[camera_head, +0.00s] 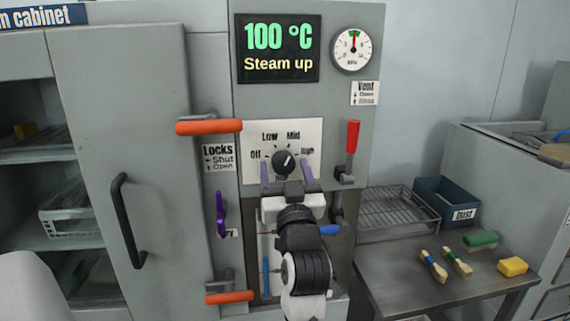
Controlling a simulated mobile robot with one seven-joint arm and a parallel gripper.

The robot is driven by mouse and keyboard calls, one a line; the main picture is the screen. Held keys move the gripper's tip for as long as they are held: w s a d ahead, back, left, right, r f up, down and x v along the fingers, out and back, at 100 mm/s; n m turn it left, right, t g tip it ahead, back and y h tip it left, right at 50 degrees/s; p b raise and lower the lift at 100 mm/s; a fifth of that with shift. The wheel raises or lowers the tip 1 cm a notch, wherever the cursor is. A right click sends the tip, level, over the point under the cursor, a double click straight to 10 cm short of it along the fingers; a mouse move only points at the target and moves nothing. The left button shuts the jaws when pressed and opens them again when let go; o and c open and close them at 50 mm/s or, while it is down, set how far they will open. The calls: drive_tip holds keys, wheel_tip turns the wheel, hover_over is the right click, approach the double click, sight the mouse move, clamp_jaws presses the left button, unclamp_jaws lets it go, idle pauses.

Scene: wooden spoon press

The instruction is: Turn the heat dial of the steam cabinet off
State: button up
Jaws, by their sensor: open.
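The heat dial (284,162) is a round black knob on a white plate marked Off, Low, Mid and High on the steam cabinet's grey front panel (350,105). Its pale pointer mark tilts up and to the right, away from Off; the exact setting is too small to tell. My gripper (287,175) is open, its two purple fingers pointing at the panel just below the dial, one to each side. I cannot tell whether they touch the plate. The display (278,48) reads 100 °C, Steam up.
A red lever (352,138) stands right of the dial under the Vent label. Orange lock handles (209,127) (230,297) and a purple handle (220,214) are at the left. A pressure gauge (352,49) is above. A table (400,287) with brushes stands at right.

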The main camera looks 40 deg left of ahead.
drive_tip(key=shift+w+a, duration=0.15)
drive_tip(key=shift+c, duration=0.3)
drive_tip(key=c, duration=0.9)
drive_tip(key=shift+c, duration=0.2)
